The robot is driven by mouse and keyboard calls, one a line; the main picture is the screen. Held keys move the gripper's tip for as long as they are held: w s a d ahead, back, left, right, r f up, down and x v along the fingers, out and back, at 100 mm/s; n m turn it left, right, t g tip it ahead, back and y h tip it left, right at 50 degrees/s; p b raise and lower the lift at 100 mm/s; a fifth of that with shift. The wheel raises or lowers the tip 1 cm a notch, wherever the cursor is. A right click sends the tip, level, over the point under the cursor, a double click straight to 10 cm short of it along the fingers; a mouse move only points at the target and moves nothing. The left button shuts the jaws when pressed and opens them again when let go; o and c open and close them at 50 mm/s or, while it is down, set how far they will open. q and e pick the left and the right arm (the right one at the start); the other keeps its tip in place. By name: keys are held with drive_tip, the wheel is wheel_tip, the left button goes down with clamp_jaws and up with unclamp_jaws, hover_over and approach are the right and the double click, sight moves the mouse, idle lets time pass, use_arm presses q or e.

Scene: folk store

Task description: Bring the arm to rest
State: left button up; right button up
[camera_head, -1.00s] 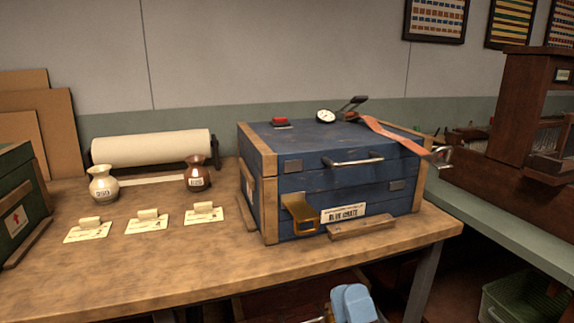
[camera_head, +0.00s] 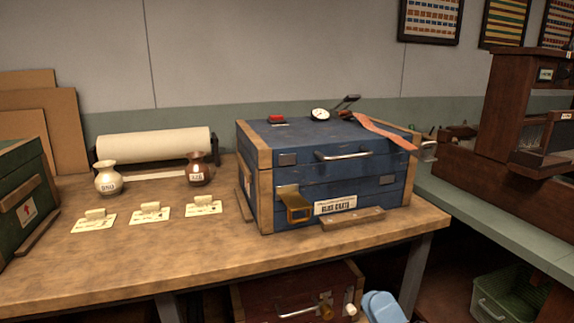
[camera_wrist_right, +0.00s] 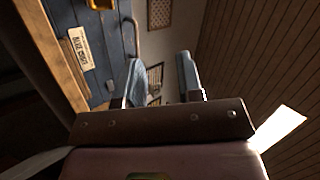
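My right gripper (camera_head: 382,307) shows only as its light blue fingers at the bottom edge of the head view, below the front of the workbench (camera_head: 130,278). In the right wrist view the two blue fingers of this gripper (camera_wrist_right: 160,75) stand apart with nothing between them. It is clear of the blue crate (camera_head: 335,183), which sits closed on the bench with a brass hasp (camera_head: 297,205) and a label on its front. My left gripper is not in view.
Two small vases, a cream one (camera_head: 107,178) and a brown one (camera_head: 198,170), stand by a paper roll (camera_head: 155,147). A green crate (camera_head: 25,195) is at the left. Below the bench are a red chest (camera_head: 270,292) and a green basket (camera_head: 507,297).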

drive_tip(key=s+d+f+n+g+h, duration=0.3)
drive_tip(key=s+d+f+n, duration=0.1)
drive_tip(key=s+f, duration=0.35)
drive_tip(key=s+d+f+n+g+h, duration=0.3)
drive_tip(key=s+f+n+g, duration=0.1)
drive_tip(key=s+f, duration=0.4)
drive_tip(key=s+d+f+n+g+h, duration=0.35)
drive_tip(key=s+f, duration=0.25)
drive_tip(key=s, duration=0.3)
drive_tip(key=s+d+f+n+g+h, duration=0.2)
drive_tip(key=s+d+n, duration=0.25)
drive_tip(key=s, duration=0.35)
use_arm(q)
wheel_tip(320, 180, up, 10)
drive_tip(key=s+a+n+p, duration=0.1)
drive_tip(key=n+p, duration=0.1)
drive_tip(key=p, duration=1.5)
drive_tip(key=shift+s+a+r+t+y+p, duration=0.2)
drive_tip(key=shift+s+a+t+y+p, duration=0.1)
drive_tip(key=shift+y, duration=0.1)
use_arm(e)
wheel_tip(320, 180, up, 11)
drive_tip(key=a+m+t+h, duration=0.1)
drive_tip(key=m+h, duration=0.1)
drive_tip(key=m, duration=0.6)
drive_tip(key=shift+s+a+t+h, duration=0.15)
drive_tip(key=shift+a+t+h, duration=0.1)
drive_tip(key=shift+t+h, duration=0.1)
